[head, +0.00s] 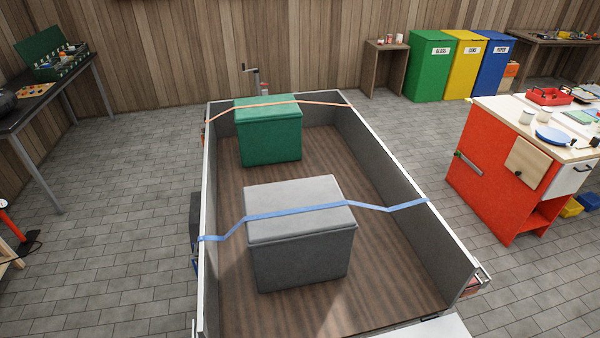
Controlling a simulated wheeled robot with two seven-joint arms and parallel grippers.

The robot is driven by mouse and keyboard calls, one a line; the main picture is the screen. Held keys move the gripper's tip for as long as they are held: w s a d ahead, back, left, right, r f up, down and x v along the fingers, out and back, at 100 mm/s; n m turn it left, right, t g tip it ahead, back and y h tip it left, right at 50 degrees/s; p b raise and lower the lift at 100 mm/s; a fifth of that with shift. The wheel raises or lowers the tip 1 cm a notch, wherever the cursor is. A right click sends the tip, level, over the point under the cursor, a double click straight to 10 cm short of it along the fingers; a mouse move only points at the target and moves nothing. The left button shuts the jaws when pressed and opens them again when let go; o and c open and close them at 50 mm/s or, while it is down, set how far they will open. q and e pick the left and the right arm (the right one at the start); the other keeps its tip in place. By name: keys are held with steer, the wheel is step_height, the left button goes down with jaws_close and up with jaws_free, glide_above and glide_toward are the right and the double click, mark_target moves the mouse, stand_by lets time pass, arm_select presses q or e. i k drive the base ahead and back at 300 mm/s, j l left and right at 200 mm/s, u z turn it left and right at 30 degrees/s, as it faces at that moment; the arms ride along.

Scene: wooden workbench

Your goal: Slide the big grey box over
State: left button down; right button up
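The big grey box (302,257) stands on the wooden floor of an open trailer (380,290), near its front end in the picture. A blue strap (300,210) runs over the box's lid from the left trailer wall to the right wall. A smaller green box (270,138) stands behind it at the far left end of the trailer. An orange strap (318,103) passes across the green box from wall to wall. Neither of my grippers is in view.
The trailer's grey side walls (400,200) bound the boxes. Bare floor lies right of the grey box and between the boxes. An orange cabinet (500,175) stands right of the trailer, a dark table (45,98) at left. Green, yellow and blue bins (464,72) stand at the back.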

mark_target(287, 250)
steer(key=i+j+z, duration=0.1)
steer(key=j+z, duration=0.15)
steer(key=j, duration=0.85)
steer(key=j+z, duration=0.3)
steer(key=j, duration=0.85)
steer(key=i+j+z, duration=0.1)
steer(key=j, duration=0.3)
steer(key=i+j+z, duration=0.1)
steer(key=j, duration=0.3)
steer(key=i+j+z, duration=0.1)
steer(key=j, duration=0.3)
steer(key=i+j+z, duration=0.1)
steer(key=j, duration=0.3)
steer(key=i+j+z, duration=0.1)
steer(key=j, duration=0.35)
steer(key=i, duration=0.1)
